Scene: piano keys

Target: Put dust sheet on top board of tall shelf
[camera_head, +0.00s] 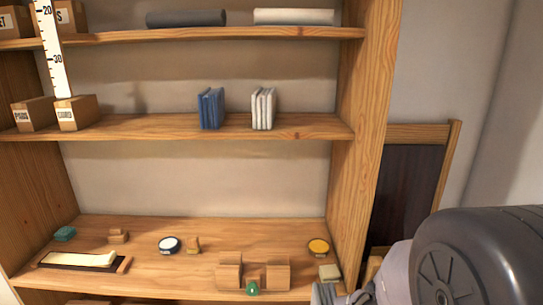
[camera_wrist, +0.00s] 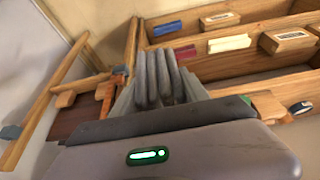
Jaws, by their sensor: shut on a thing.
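The tall shelf (camera_head: 367,120) is wooden and fills the left and middle of the head view. The highest board (camera_head: 190,36) in the picture bears a dark grey roll (camera_head: 187,18) and a white roll (camera_head: 293,16). Whether more boards lie above is out of view. My gripper (camera_head: 325,292) is low in the head view, in front of the shelf's right post. In the wrist view my gripper (camera_wrist: 163,55) is shut, with grey slats close together between its fingers. I cannot clearly make out the held thing or confirm that it is the dust sheet.
The middle board (camera_head: 180,126) bears blue books (camera_head: 211,108), white books (camera_head: 264,108) and small boxes (camera_head: 75,112). The low board (camera_head: 120,235) holds tins, wooden blocks and a pale strip. A dark framed panel (camera_head: 405,190) leans right of the shelf. The middle board's right end is clear.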

